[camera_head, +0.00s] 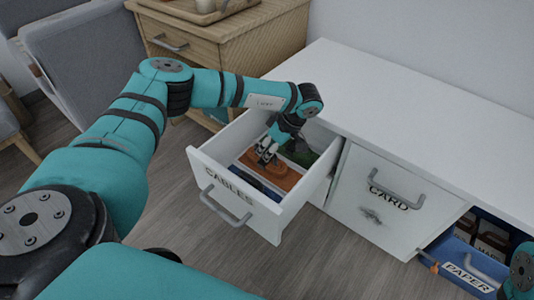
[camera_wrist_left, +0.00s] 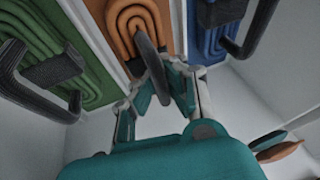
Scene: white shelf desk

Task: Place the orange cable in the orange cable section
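The drawer marked CABLES (camera_head: 229,196) is pulled out and has green, orange and blue sections side by side. The orange section (camera_head: 288,178) lies in the middle, and in the left wrist view a coiled orange cable shape (camera_wrist_left: 128,20) shows in it. A dark curved loop (camera_wrist_left: 149,60) stands out from its near end. My left gripper (camera_head: 266,153) reaches down into the drawer over the orange section. In the left wrist view its fingers (camera_wrist_left: 164,90) stand apart, with the dark loop between them. My right gripper is not in view.
The green section (camera_wrist_left: 45,60) and blue section (camera_wrist_left: 212,28) hold coils with dark ends. The white desktop (camera_head: 410,110) is clear. The CARD drawer (camera_head: 380,200) is shut. The blue PAPER drawer (camera_head: 465,262) is open at the right. A wooden cabinet (camera_head: 240,50) stands behind.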

